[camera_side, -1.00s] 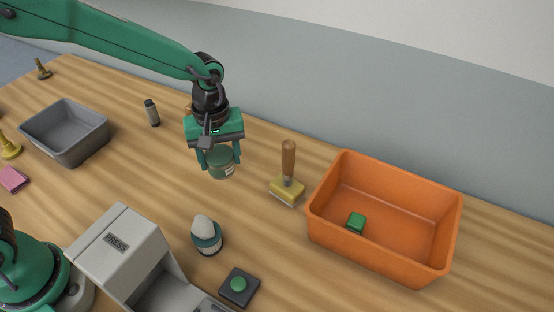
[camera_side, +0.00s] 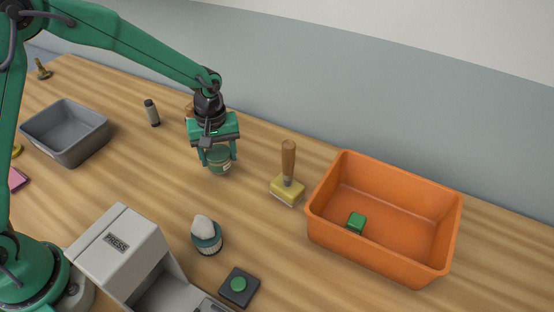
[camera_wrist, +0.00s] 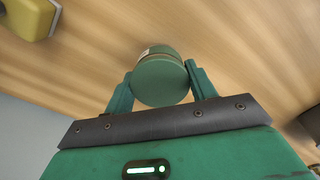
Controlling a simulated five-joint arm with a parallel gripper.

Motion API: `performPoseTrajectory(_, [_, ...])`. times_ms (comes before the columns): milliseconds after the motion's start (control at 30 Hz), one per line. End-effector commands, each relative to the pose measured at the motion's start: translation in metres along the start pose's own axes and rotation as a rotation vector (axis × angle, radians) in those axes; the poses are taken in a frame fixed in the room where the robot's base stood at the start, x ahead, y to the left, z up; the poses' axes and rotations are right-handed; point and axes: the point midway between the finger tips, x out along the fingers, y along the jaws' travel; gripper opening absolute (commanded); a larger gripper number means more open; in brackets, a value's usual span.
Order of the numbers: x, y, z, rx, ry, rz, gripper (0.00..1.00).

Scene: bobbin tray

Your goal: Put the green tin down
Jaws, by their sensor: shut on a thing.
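The green tin (camera_side: 218,161) is between the fingers of my gripper (camera_side: 218,157) in the side view. My gripper is shut on it and points downward. The tin looks upright and close to the table; I cannot tell whether its base touches the wood. In the wrist view the tin's round green lid (camera_wrist: 161,82) faces the camera, with one finger of my gripper (camera_wrist: 161,88) on each side. A bit of pale label shows at its edge.
A grey bin (camera_side: 62,150) is at left. Bare wood surrounds the tin.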

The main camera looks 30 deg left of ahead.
Motion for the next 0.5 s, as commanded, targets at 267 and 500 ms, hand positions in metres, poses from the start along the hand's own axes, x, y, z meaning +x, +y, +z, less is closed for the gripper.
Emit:
performPoseTrajectory(267, [0.021, 0.0, 0.0, 0.0, 0.0, -0.001, 0.3])
performPoseTrajectory(500, [0.021, 0.0, 0.0, 0.0, 0.0, 0.0, 0.3])
